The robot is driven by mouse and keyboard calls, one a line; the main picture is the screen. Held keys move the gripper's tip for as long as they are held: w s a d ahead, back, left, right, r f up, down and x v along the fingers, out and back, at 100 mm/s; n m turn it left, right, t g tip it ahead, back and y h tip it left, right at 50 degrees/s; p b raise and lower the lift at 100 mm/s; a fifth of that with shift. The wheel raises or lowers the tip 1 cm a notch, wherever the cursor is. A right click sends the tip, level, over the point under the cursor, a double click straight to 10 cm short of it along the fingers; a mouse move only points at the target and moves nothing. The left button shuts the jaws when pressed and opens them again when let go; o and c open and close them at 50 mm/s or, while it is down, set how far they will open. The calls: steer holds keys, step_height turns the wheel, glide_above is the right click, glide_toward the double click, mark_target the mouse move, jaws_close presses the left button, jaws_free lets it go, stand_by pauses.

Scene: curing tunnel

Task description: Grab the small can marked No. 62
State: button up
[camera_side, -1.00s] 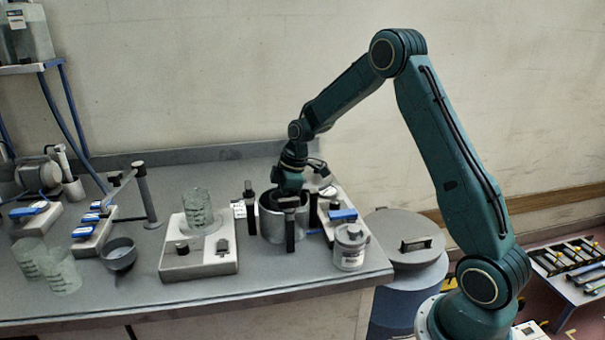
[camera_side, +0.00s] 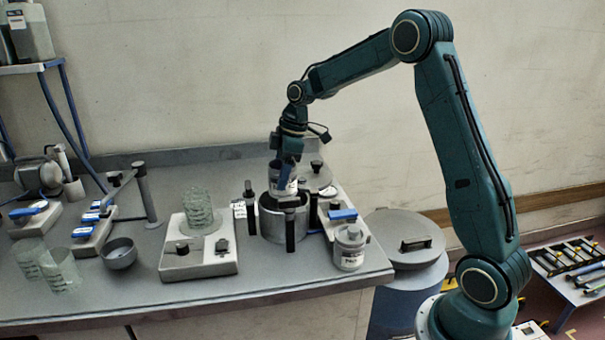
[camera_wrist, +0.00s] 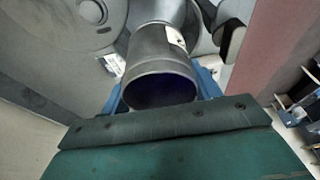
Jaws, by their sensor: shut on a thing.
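My gripper (camera_side: 286,162) is shut on a small can (camera_side: 281,184) and holds it roughly upright just above the round metal pot (camera_side: 270,222). The can has a pale label, but I cannot read a number on it. In the wrist view the grey can (camera_wrist: 160,66) sits between my blue fingers, its dark round end facing the camera.
Dark upright posts (camera_side: 290,228) stand around the pot. A stirrer base with a glass beaker (camera_side: 198,207) is to the left, and a blue-handled device (camera_side: 343,215) to the right. A lidded blue drum (camera_side: 405,280) stands beside the bench. The air above is clear.

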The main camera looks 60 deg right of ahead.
step_height(320, 180, up, 9)
stand_by(0.8)
stand_by(0.4)
steer(key=shift+a, duration=0.1)
stand_by(0.5)
